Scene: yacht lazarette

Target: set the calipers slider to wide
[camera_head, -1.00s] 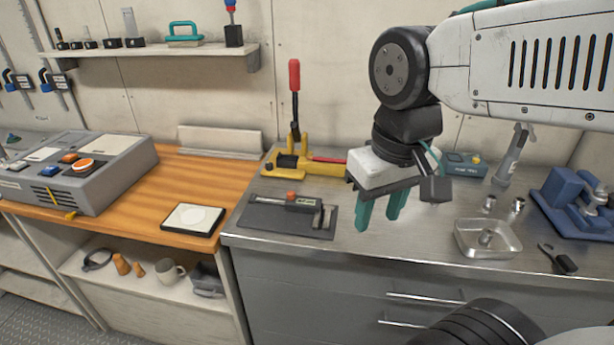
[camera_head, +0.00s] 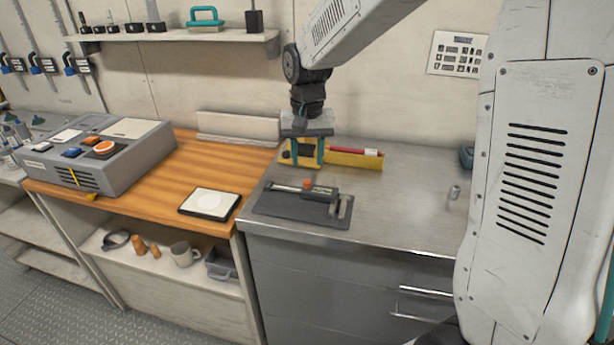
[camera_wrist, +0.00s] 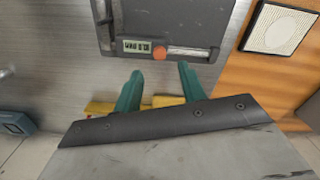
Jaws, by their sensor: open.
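The calipers (camera_head: 290,187) lie on a dark grey tray (camera_head: 285,208) near the steel counter's left front corner. Their slider (camera_head: 325,192) has a small display and an orange knob (camera_head: 307,184), and sits near the jaws (camera_head: 341,207) at the right end. In the wrist view the display (camera_wrist: 137,46), knob (camera_wrist: 159,53) and tray (camera_wrist: 190,22) show at the top. My gripper (camera_head: 308,165) is open with teal fingers pointing down, behind the calipers and apart from them. In the wrist view its fingertips (camera_wrist: 160,72) stand apart, just below the knob in the picture, with nothing between them.
A yellow tool with a red-and-white piece (camera_head: 355,159) lies right behind my gripper, partly hidden by it. A wooden bench (camera_head: 195,165) with a white pad (camera_head: 210,203) and grey console (camera_head: 100,155) adjoins at left. The steel counter (camera_head: 410,200) right of the calipers is mostly clear.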

